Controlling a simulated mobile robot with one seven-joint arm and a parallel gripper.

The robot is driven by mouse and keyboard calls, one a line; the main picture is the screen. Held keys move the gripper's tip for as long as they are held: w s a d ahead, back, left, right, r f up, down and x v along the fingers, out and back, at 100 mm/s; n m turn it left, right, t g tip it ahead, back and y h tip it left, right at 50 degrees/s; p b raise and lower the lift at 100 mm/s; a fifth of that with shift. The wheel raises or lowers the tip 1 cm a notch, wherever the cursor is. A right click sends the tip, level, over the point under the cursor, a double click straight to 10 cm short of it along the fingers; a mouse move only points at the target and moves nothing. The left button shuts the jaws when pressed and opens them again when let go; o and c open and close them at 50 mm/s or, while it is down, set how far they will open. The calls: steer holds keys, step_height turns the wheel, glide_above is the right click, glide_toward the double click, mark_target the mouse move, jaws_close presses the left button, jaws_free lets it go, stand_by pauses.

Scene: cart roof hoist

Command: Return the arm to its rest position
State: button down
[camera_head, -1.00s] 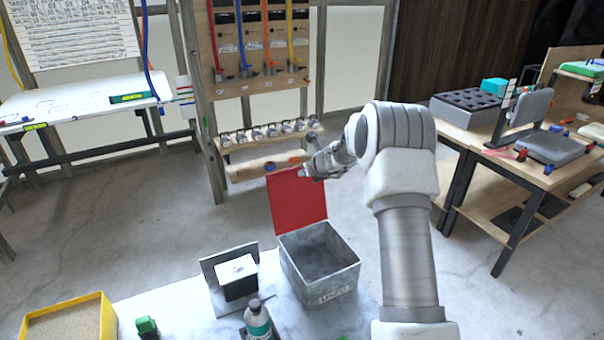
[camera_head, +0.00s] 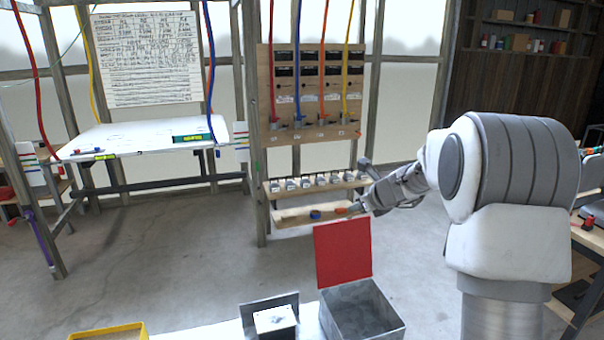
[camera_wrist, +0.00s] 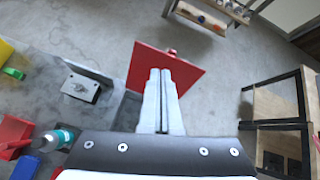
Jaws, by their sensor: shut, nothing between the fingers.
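My arm rises at the right of the head view and bends over to the left. My gripper (camera_head: 358,208) is at its far end, above and just beyond the red lid (camera_head: 342,252) of the grey metal box. In the wrist view my gripper (camera_wrist: 160,75) shows its two fingers pressed together, with nothing between them. The red lid (camera_wrist: 185,73) lies behind the fingertips in that view. The gripper appears apart from the lid and the shelf behind.
The open grey box (camera_head: 362,312) stands on the near table, beside a small white-topped block (camera_head: 274,320) and a yellow-rimmed tray (camera_head: 108,332). Behind stands a wooden rack (camera_head: 318,214) with hanging hoses. A white worktable (camera_head: 145,140) is at back left. Bare floor lies between.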

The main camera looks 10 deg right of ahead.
steer(key=s+a+r+n+g+b, duration=0.1)
steer(key=s+a+r+n, duration=0.35)
steer(key=s+n, duration=0.35)
steer(key=s+a+r+n+g+b, duration=0.1)
steer(key=s+a+r+n, duration=0.2)
steer(key=s+a+n, duration=0.55)
steer(key=s+d+f+n+g+h, duration=0.1)
steer(key=s+n, duration=0.5)
steer(key=s, duration=0.7)
steer(key=s+d+f+n+g+h+b, duration=0.1)
steer(key=s+d+f+n, duration=0.3)
steer(key=s+n, duration=0.3)
steer(key=s, duration=0.5)
steer(key=shift+s+h, duration=0.3)
steer(key=shift+s, duration=0.05)
steer(key=shift+s+d+f+n, duration=0.1)
steer(key=shift+s+n, duration=0.05)
steer(key=shift+n, duration=0.1)
